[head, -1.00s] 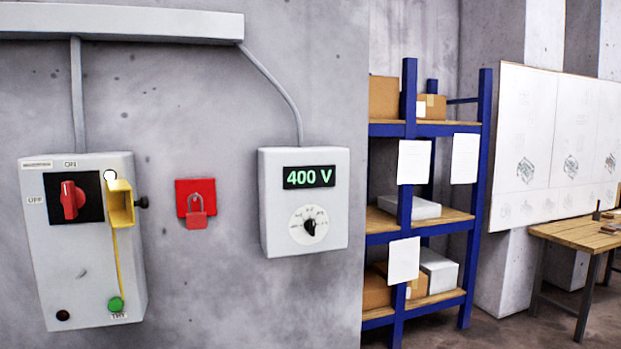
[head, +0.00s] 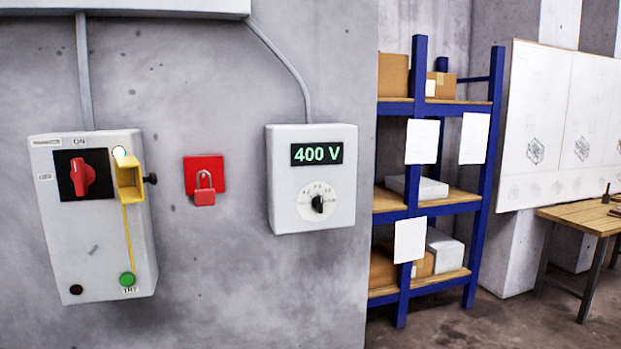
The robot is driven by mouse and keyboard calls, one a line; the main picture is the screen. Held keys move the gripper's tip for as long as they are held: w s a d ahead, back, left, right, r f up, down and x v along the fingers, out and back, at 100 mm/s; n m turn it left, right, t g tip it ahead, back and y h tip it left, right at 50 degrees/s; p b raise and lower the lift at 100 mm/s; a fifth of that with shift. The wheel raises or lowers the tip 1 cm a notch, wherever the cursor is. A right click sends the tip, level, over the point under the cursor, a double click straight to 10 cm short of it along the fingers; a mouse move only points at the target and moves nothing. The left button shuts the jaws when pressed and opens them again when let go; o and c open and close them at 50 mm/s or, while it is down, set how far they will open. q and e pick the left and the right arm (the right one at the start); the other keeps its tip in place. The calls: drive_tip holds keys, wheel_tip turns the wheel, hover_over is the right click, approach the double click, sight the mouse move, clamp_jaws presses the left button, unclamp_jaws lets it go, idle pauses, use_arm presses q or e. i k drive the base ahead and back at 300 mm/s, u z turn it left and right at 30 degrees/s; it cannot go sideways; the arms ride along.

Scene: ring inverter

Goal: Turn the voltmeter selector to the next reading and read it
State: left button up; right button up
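The voltmeter (head: 345,180) is a white box on the grey wall, near the middle of the head view. Its black display (head: 316,153) reads 400 V in green digits. Below the display is a round white dial with a black selector knob (head: 317,204); the small marks around it are too blurred to read. Neither of my grippers is in view, and nothing touches the knob.
Left of the voltmeter hang a red padlock on a red plate (head: 204,181) and a switch box (head: 105,245) with a red rotary handle (head: 82,177), yellow bracket (head: 129,178) and green button (head: 127,279). A blue shelf (head: 411,180) and wooden table (head: 580,217) stand right.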

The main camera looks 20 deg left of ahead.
sight(317, 203)
drive_tip(key=z, duration=1.85)
drive_tip(key=i, duration=0.85)
drive_tip(key=u, duration=1.95)
